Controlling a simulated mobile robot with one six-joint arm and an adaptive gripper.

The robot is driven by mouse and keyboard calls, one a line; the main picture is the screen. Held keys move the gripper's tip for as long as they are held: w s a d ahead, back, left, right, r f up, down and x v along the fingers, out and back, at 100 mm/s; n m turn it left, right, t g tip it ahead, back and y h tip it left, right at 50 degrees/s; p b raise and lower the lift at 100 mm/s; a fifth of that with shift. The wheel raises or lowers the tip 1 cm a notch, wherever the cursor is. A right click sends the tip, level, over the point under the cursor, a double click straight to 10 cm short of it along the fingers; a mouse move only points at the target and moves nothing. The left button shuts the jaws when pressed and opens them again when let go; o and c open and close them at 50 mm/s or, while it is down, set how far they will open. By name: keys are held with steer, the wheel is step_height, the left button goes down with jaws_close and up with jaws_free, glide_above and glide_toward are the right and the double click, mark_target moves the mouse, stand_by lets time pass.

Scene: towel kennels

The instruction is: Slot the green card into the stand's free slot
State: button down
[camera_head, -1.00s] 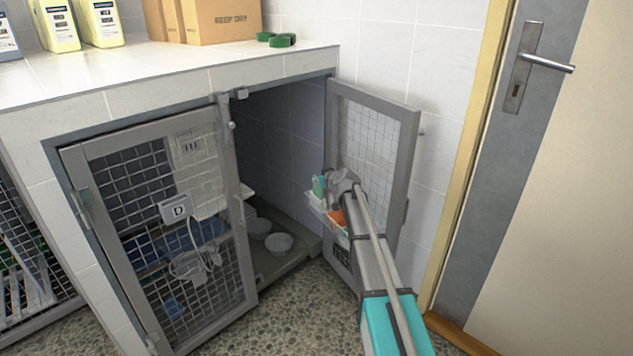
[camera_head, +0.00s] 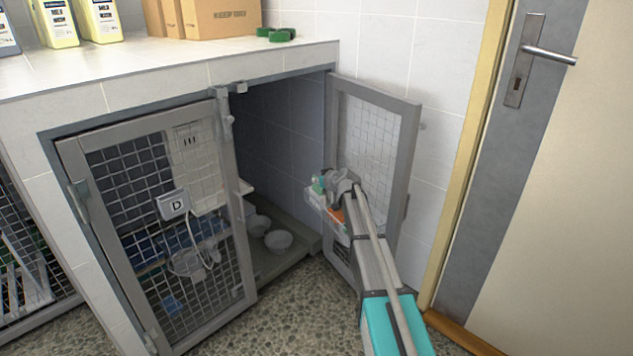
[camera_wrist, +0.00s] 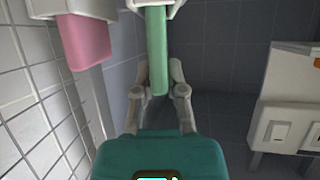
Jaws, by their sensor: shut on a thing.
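My gripper (camera_wrist: 158,88) is shut on the green card (camera_wrist: 157,50), which stands between its two fingers as a narrow strip. The card's far end meets a white part (camera_wrist: 176,4) at the top edge of the wrist view. I cannot tell whether it sits inside a slot there. A pink card (camera_wrist: 84,42) hangs from a similar white part to the left. In the head view my gripper (camera_head: 338,186) is by the open kennel door, with the green card (camera_head: 319,185) small and partly hidden beside it, over a white holder (camera_head: 314,198).
The open mesh door (camera_head: 408,150) stands close to the right of my arm. The shut mesh door (camera_head: 245,250) is at left. Metal bowls (camera_head: 278,241) lie inside the kennel. A white box-like thing (camera_wrist: 285,105) stands at right in the wrist view.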

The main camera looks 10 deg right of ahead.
steer(key=shift+f+b, duration=0.3)
steer(key=shift+f, duration=0.1)
stand_by(0.3)
steer(key=c, duration=0.6)
jaws_free()
steer(key=shift+w, duration=0.1)
